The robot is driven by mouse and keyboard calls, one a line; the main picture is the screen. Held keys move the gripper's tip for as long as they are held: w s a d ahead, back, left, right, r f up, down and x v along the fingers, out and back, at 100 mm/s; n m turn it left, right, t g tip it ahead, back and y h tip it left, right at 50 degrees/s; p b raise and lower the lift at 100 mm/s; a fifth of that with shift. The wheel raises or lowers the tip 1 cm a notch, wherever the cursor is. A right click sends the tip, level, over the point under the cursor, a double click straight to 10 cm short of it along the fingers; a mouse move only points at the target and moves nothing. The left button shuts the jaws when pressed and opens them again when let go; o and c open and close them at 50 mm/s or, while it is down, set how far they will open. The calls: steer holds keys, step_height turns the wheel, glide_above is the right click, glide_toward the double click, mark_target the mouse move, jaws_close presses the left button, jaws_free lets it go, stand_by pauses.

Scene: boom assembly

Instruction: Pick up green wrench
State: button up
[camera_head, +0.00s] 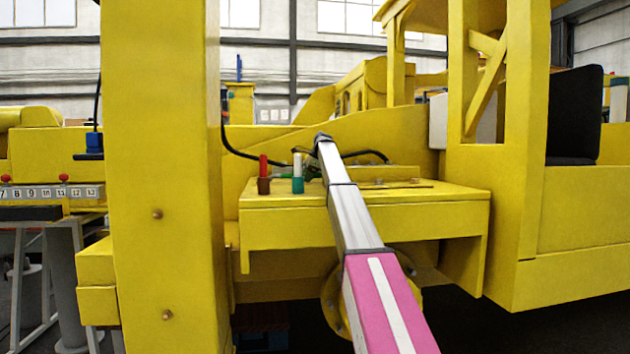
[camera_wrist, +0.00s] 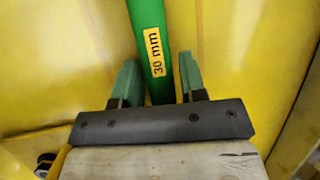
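The green wrench (camera_wrist: 150,30) shows in the wrist view as a green handle with a yellow "30 mm" label, running down from the top edge between my fingers. My gripper (camera_wrist: 157,75) has two green fingers, one on each side of the handle. The fingers stand apart, with a visible gap on the right side of the handle. The left finger is very close to it, and I cannot tell whether they touch. In the head view my arm reaches over the yellow shelf, and its far end hides most of the wrench.
The yellow shelf (camera_head: 420,212) juts out under my arm. A red and brown cylinder (camera_head: 263,176) and a green and white cylinder (camera_head: 298,174) stand on it, left of my arm. A thick yellow post (camera_head: 160,180) rises at the left. A black cable (camera_head: 236,153) hangs behind.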

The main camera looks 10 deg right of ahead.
jaws_close()
steer(key=shift+r, duration=0.2)
step_height(320, 180, up, 10)
steer(key=shift+f, duration=0.15)
stand_by(0.3)
